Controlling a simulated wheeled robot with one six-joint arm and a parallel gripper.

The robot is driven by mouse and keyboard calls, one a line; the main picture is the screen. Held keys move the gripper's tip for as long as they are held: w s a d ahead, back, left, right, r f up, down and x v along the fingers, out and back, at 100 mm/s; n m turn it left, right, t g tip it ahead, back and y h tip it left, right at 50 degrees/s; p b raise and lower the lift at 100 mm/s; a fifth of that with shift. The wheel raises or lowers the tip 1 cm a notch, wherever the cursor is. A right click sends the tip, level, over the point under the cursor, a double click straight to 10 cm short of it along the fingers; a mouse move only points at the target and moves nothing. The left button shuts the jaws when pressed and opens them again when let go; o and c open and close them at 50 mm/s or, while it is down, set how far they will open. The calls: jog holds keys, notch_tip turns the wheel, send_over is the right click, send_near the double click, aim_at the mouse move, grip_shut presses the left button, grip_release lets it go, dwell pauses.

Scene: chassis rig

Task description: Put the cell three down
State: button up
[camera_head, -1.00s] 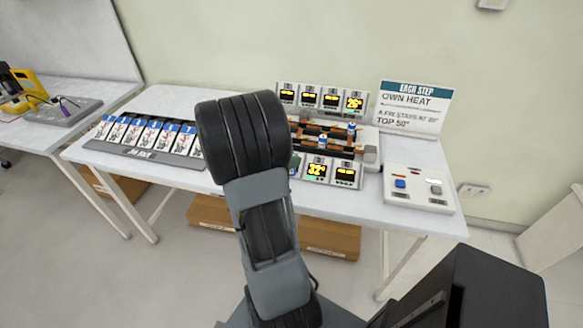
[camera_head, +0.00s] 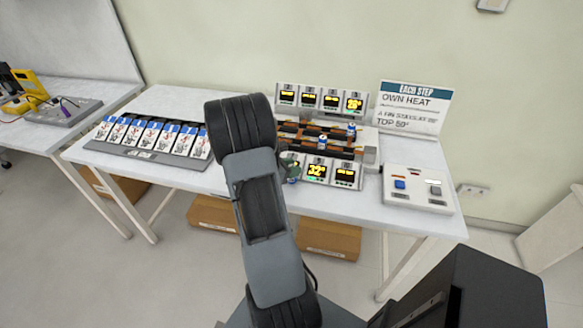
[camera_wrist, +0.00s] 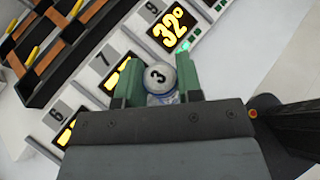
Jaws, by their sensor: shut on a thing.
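My gripper (camera_wrist: 159,84) has two green fingers shut on a cell (camera_wrist: 158,76) with a round grey top marked 3. The cell looks upright in the wrist view; its lower part is hidden by the gripper. It is in front of the display marked 7 (camera_wrist: 118,75) and the one reading 32° (camera_wrist: 173,25). In the head view my gripper (camera_head: 291,167) is at the left end of the rig's front display row, partly hidden by my arm. I cannot tell whether the cell touches anything beneath it.
The rig (camera_head: 345,153) has dark channels with orange bars; two blue-banded cells (camera_head: 322,143) (camera_head: 352,131) stand in it. A rack of numbered cards (camera_head: 150,154) lies left. A button box (camera_head: 418,190) and a sign (camera_head: 410,107) are right. White tabletop lies clear in front.

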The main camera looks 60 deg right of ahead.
jog(key=shift+f, duration=0.1)
jog(key=o, duration=1)
jog(key=shift+c, duration=0.2)
jog(key=b+v, duration=0.1)
jog(key=v, duration=1.1)
jog(key=a+r+m+t+y, duration=0.2)
jog(key=a+m+t+y, duration=0.1)
jog(key=a, duration=0.6)
jog(key=s+a+r+m+t+y, duration=0.1)
jog(key=a+m+y, duration=0.4)
jog(key=a, duration=0.5)
jog(key=s+a+r+m+t+y, duration=0.1)
jog(key=a+r+m+t+y, duration=0.3)
jog(key=a, duration=0.5)
jog(key=shift+a+m+t, duration=0.3)
jog(key=shift+a+t, duration=0.1)
jog(key=shift+t, duration=0.5)
jog(key=shift+r, duration=0.1)
